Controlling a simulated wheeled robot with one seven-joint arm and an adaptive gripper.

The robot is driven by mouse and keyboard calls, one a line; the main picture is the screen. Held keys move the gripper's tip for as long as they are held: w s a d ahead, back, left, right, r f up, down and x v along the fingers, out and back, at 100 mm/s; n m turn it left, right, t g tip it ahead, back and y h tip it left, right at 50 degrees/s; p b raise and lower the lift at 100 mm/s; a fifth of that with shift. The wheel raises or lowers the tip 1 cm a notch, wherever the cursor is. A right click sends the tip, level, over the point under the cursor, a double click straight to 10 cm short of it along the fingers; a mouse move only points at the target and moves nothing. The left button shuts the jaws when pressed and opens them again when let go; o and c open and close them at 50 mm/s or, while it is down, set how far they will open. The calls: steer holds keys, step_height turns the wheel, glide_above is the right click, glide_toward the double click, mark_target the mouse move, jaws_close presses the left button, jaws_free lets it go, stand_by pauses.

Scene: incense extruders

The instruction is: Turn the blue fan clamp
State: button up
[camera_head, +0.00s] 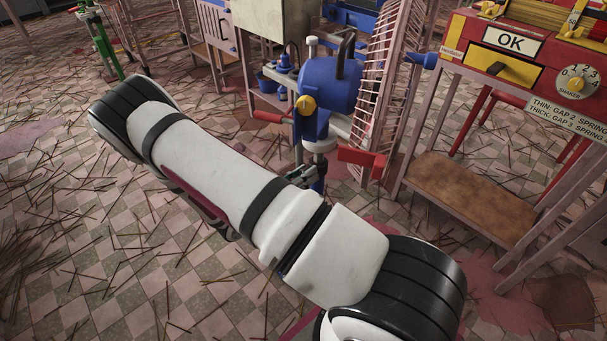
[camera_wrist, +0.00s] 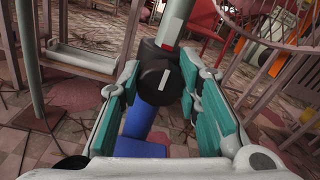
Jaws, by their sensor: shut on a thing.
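In the wrist view, my gripper (camera_wrist: 162,80) has its teal-padded fingers on either side of a dark round knob (camera_wrist: 158,84) with a white mark, and is shut on it. A blue part (camera_wrist: 146,122) extends below the knob, and a pale post (camera_wrist: 178,22) rises above it. I take this knob and blue part for the blue fan clamp. In the head view, my gripper (camera_head: 303,175) is at the lower part of the stand below the blue machine (camera_head: 328,84). My arm hides part of this spot, and the clamp is hard to make out there.
A slatted rack (camera_head: 382,70) and a red machine marked OK (camera_head: 512,41) stand to the right. Thin sticks litter the checkered floor (camera_head: 70,215).

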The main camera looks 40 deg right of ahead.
steer(key=shift+n+p, duration=0.35)
steer(key=shift+n, duration=0.05)
steer(key=n+p, duration=0.2)
steer(key=shift+r+n, duration=0.1)
steer(key=shift+n, duration=0.3)
steer(key=n+p, duration=0.2)
steer(key=n, duration=0.3)
steer(key=shift+w, duration=0.15)
steer(key=n, duration=0.4)
steer(key=n+p, duration=0.1)
steer(key=n, duration=0.1)
steer(key=shift+f, duration=0.3)
steer(key=n, duration=0.4)
steer(key=shift+f+n, duration=0.15)
steer(key=shift+n, duration=0.15)
steer(key=o, duration=1.2)
steer(key=shift+c, duration=0.2)
